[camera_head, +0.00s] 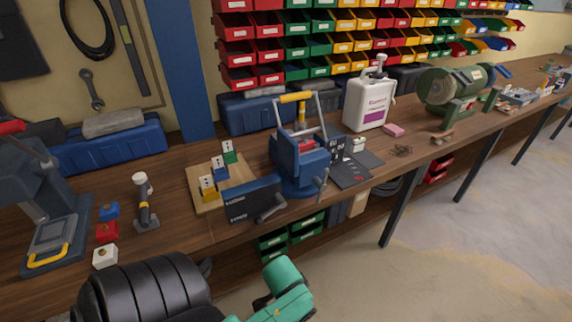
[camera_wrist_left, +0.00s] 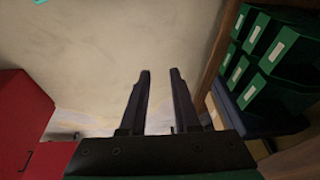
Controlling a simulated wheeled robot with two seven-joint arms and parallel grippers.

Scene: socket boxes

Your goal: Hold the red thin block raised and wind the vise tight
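The blue vise (camera_head: 300,170) stands near the front edge of the wooden bench in the head view, with a grey handle (camera_head: 321,181) at its front right. A small red piece (camera_head: 307,144) shows between its uprights; I cannot tell whether it is the red thin block or whether the jaws grip it. My left gripper (camera_wrist_left: 160,72) is open and empty in the left wrist view, its two dark fingers apart over pale floor, away from the vise. The head view shows neither gripper's fingertips, and my right gripper is not seen.
A wooden board (camera_head: 212,196) with coloured blocks and a dark blue box (camera_head: 252,200) stand left of the vise. A white jug (camera_head: 368,104) stands behind right. Below the bench are green bins (camera_head: 272,240). Green bins (camera_wrist_left: 281,52) and a red cabinet (camera_wrist_left: 22,120) flank my left gripper.

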